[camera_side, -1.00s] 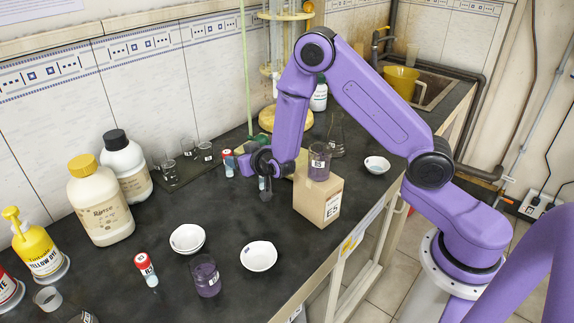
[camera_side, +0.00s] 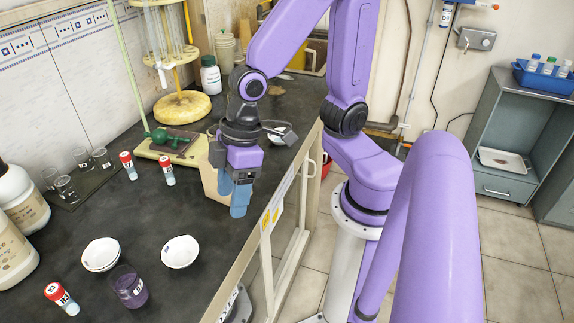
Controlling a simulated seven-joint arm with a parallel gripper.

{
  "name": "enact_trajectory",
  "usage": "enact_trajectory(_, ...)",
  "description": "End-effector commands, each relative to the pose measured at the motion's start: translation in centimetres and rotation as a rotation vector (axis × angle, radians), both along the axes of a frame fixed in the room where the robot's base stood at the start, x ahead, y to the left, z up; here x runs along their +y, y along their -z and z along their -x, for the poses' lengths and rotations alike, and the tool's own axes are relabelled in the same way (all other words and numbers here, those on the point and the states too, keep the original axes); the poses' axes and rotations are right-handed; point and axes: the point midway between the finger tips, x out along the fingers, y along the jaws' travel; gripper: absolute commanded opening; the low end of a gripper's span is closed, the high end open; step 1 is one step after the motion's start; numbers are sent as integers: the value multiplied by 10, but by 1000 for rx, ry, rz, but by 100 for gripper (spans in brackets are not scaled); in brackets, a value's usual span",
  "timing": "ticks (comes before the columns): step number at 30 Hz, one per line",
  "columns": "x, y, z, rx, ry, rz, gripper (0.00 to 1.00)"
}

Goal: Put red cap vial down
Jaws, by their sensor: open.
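Two white bowls (camera_side: 100,254) (camera_side: 180,252) and a beaker of purple liquid (camera_side: 129,287) stand at the front. Small glass beakers (camera_side: 66,189) and white bottles (camera_side: 22,200) are left. The bench middle is clear.

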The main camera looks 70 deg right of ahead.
Motion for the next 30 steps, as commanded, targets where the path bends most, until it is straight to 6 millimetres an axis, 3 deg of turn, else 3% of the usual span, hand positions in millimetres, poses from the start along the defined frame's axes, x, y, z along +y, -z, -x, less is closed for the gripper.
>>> enact_trajectory(3,-33,-12,42,35,-121,108,60)
enact_trajectory(9,-71,-20,73,60,-217,230,60)
enact_trajectory(30,-77,-22,77,65,-231,252,60)
